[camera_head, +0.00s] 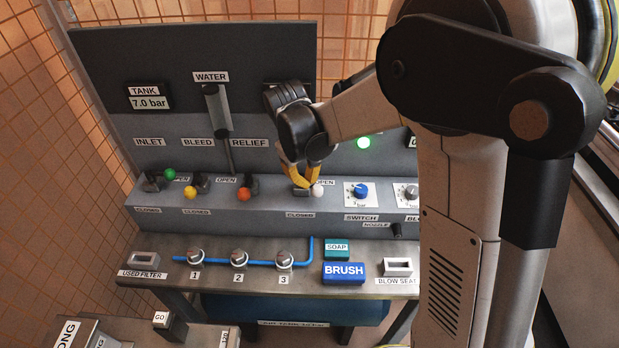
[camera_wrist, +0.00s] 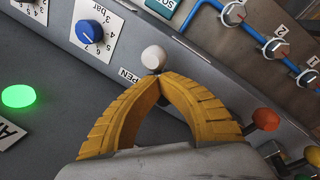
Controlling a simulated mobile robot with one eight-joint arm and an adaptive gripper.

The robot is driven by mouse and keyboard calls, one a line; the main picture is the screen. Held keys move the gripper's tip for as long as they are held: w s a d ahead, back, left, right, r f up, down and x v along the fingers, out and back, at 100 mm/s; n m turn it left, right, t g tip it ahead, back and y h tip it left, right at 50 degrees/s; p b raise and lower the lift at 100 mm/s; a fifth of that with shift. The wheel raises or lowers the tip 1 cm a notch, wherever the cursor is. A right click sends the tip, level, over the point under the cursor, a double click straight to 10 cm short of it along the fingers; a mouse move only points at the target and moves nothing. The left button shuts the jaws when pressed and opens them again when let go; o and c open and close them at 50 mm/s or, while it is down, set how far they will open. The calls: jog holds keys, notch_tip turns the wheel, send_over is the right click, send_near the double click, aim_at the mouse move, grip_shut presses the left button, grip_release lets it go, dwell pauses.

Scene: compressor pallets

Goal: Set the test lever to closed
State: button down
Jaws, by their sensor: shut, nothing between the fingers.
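The lever with the white knob (camera_head: 318,190) stands on the sloped grey panel, in the row with the green, yellow and red-orange levers. Its knob is at the right, beside the OPEN label (camera_head: 325,182); a CLOSED label (camera_head: 300,215) lies below its base. Its name label is hidden behind my arm. My gripper (camera_head: 308,184) has yellow fingers shut and empty, with the tips close to the knob. In the wrist view the white knob (camera_wrist: 153,58) shows just beyond the fingertips (camera_wrist: 156,78); I cannot tell whether they touch.
The red-orange knob (camera_head: 244,195) is left of my gripper, and the blue dial (camera_head: 361,190) is to the right. A green lamp (camera_head: 363,142) glows above. Below lie three valve knobs on a blue pipe, a BRUSH block (camera_head: 344,273) and a SOAP block (camera_head: 337,248).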

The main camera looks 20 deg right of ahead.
jog(key=m, duration=0.2)
jog(key=a+m, duration=0.1)
jog(key=shift+s+m+g, duration=0.1)
jog(key=shift+m+g, duration=0.2)
jog(key=shift+m, duration=0.1)
jog(key=shift+a+m+g, duration=0.2)
jog(key=shift+a+m, duration=0.05)
jog(key=shift+m, duration=0.85)
jog(key=shift+a+m+g, duration=0.2)
jog(key=shift+a+m, duration=0.05)
jog(key=shift+m, duration=0.85)
jog(key=c, duration=2.1)
grip_release()
jog(key=shift+c, duration=0.2)
jog(key=o, duration=0.6)
jog(key=shift+w, duration=0.2)
notch_tip(320, 180, up, 12)
jog(key=a, duration=0.2)
jog(key=shift+w, duration=0.35)
jog(key=shift+s, duration=0.1)
